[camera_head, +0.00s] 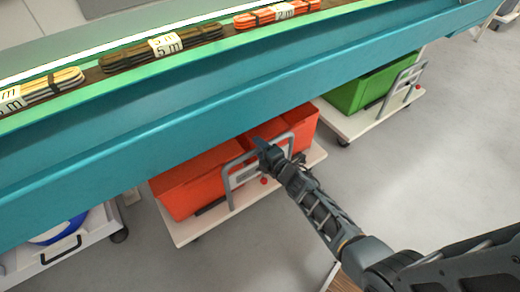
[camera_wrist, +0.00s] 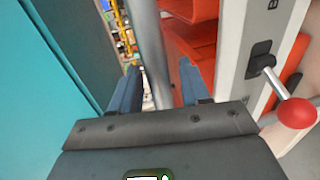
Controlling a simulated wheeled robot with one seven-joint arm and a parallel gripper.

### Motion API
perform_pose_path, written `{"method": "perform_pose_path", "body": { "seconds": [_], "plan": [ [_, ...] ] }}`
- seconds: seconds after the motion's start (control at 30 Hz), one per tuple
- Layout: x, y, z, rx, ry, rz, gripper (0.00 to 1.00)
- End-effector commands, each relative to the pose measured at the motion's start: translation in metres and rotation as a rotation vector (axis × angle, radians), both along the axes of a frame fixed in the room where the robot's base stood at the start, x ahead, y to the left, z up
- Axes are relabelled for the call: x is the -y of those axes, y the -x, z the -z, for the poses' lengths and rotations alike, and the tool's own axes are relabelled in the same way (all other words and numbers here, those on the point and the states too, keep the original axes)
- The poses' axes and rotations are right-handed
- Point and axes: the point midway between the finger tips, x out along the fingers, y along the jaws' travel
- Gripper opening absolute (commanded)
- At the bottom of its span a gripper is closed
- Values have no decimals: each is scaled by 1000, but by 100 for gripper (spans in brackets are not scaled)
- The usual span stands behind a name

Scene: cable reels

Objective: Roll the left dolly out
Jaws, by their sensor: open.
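Three dollies show under the teal bench. The leftmost, at the lower left, is a white dolly (camera_head: 80,250) with a dark handle and a blue round thing on it, partly cut off. The middle, pale dolly (camera_head: 222,217) carries orange-red crates (camera_head: 190,185) and has a grey tube handle (camera_head: 228,176) at its front. My gripper (camera_head: 266,152) is at this handle's upper part. In the wrist view my open gripper (camera_wrist: 157,88) has a grey tube (camera_wrist: 151,45) running between its two fingers. Whether the fingers touch it I cannot tell.
A lever with a red knob (camera_wrist: 297,113) sits on a white panel (camera_wrist: 236,60) right of the fingers. The teal bench (camera_head: 200,115) overhangs the dollies and holds cable bundles (camera_head: 165,46). A dolly with a green crate (camera_head: 365,92) stands right. Grey floor (camera_head: 420,170) is clear in front.

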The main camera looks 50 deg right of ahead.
Motion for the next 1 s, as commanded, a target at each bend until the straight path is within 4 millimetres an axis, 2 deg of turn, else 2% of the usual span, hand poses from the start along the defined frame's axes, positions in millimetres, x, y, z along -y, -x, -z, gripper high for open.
{"method": "perform_pose_path", "body": {
  "seconds": [0.23,0.7,1.0],
  "plan": [
    [0,-1,0,-1,0,0,46],
    [0,0,0,-1,0,0,1],
    [0,0,1,-1,0,-1,0]
  ]
}}
